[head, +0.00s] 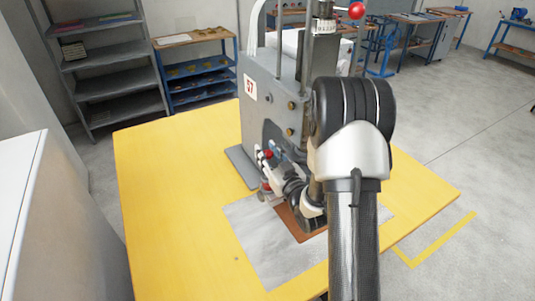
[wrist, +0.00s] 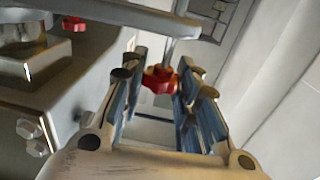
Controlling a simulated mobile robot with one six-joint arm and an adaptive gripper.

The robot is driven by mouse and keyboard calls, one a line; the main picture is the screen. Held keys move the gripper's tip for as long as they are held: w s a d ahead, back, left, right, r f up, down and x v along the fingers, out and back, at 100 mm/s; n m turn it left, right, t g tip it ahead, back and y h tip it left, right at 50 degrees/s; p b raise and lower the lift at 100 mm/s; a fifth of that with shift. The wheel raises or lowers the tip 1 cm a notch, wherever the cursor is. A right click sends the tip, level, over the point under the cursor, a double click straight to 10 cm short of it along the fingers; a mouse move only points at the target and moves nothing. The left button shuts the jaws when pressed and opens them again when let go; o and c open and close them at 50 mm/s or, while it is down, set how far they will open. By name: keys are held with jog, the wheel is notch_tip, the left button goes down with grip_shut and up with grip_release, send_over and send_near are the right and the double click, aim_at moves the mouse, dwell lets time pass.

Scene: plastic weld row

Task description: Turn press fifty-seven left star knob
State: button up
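Press fifty-seven (head: 263,105) is a grey machine with a red "57" label, standing on a yellow table (head: 165,190). In the wrist view a red star knob (wrist: 160,79) sits on a grey rod between the fingers of my gripper (wrist: 165,85). The fingers are apart on either side of it; I cannot tell whether either touches it. A second red knob (wrist: 74,23) is at the upper left of the wrist view. In the head view my gripper (head: 270,172) is low beside the press, and my arm hides much of the press's right side.
A grey metal plate (head: 262,240) lies on the table in front of the press. A red ball-ended lever (head: 356,10) stands at its top. Grey shelving (head: 112,80) and a blue rack (head: 196,75) are behind. The table's left side is clear.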

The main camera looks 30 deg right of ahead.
jog(key=c, duration=0.5)
